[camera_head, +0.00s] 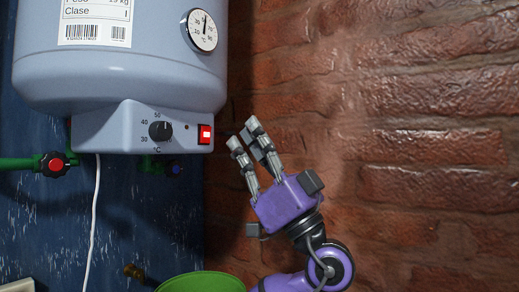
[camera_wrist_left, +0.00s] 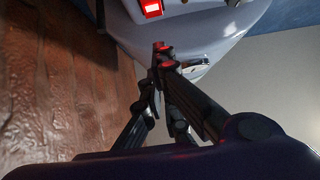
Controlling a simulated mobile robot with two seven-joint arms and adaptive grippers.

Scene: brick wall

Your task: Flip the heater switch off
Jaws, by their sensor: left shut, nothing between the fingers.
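The heater (camera_head: 120,75) is a pale blue-grey tank on the wall. Its red switch (camera_head: 205,134) is lit and sits at the right of the lower control panel, beside the black dial (camera_head: 160,131). My left gripper (camera_head: 243,135) is purple with grey fingers, shut and empty. It is just right of the switch and slightly below it, apart from it in the head view. In the left wrist view the red switch (camera_wrist_left: 152,8) is at the top edge, beyond the gripper fingertips (camera_wrist_left: 161,55), with a red glow on them. My right gripper is not in view.
A brick wall (camera_head: 430,150) lies behind and right of my left arm. Green pipes with a red-knobbed valve (camera_head: 53,165) and a white cable (camera_head: 94,215) are below the heater. A green round container (camera_head: 200,281) stands at the bottom. A round gauge (camera_head: 202,31) is on the tank.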

